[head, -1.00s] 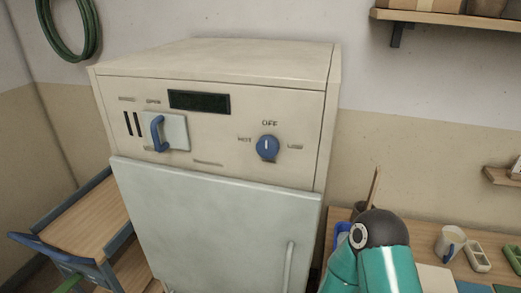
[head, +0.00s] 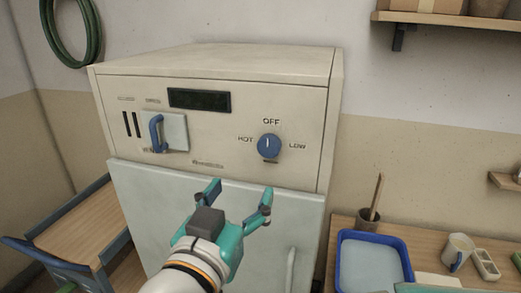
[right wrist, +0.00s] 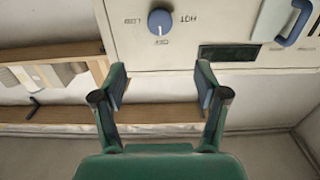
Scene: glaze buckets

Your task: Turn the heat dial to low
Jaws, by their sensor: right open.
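The heat dial (head: 269,147) is a round blue knob on the cream front panel of the kiln-like cabinet (head: 230,130). Its white pointer line points up at OFF, with HOT to its left and LOW to its right. The dial also shows in the right wrist view (right wrist: 160,21), upside down, beyond the fingertips. My right gripper (head: 241,190) is open and empty, in front of the cabinet door and below the dial in the head view. Its two fingers show spread apart in the right wrist view (right wrist: 160,76). My left gripper is not in view.
A grey door handle (head: 291,270) is low on the door. A blue tray (head: 408,255), mug (head: 458,248) and brush pot (head: 368,218) stand on the right table.

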